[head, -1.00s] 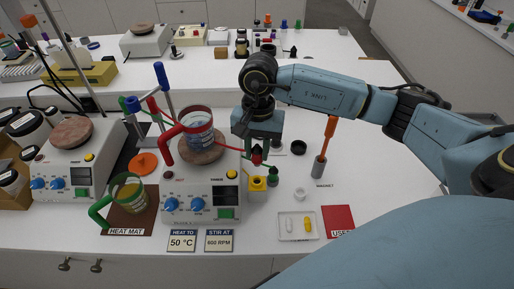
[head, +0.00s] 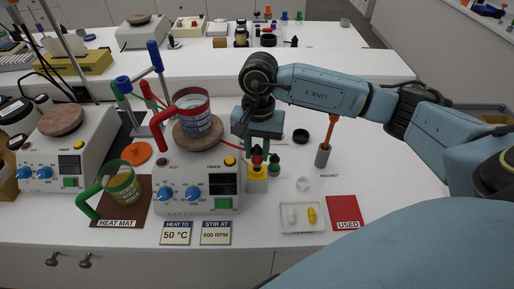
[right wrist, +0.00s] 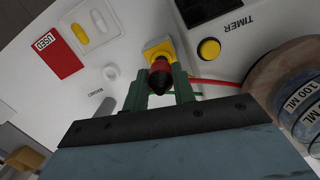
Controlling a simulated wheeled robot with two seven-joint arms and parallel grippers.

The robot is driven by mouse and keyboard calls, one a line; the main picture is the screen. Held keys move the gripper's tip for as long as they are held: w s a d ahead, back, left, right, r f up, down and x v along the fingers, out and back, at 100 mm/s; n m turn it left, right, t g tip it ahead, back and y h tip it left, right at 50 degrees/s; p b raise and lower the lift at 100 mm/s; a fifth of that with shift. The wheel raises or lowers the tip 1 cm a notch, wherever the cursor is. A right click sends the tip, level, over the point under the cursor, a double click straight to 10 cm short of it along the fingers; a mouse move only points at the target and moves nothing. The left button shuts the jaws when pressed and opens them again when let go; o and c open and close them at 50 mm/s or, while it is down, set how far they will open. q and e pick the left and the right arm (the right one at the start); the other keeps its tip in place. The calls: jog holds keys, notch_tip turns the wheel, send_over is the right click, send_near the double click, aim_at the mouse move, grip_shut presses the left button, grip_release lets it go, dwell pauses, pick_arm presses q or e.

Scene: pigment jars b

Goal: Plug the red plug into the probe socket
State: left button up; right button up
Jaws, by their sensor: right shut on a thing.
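My right gripper (head: 258,150) is shut on the red plug (head: 257,158), which has a dark end and a red lead running left. The yellow socket block (head: 257,173) stands beside the front hotplate, directly below the plug. In the right wrist view, the red plug (right wrist: 160,68) sits between my right fingers (right wrist: 160,90) and overlaps the near edge of the yellow block (right wrist: 156,47). The plug hides the socket's opening, so I cannot tell whether they touch. A green plug (head: 274,166) stands just right of the block. My left gripper is not in view.
The front hotplate (head: 197,180) carries a red-handled beaker (head: 192,110). A green-handled beaker (head: 123,185) stands on the heat mat.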

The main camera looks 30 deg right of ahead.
jog(key=shift+b, duration=0.85)
dwell(1.3)
dwell(0.4)
jog(key=shift+f+b, duration=1.3)
jog(key=shift+b, duration=0.15)
jog(key=o, duration=1)
jog(key=shift+o, duration=0.2)
jog(key=shift+r, duration=0.1)
notch_tip(320, 180, up, 13)
jog(key=w+d, duration=0.1)
jog(key=shift+r+b, duration=0.15)
jog(key=shift+b, duration=0.15)
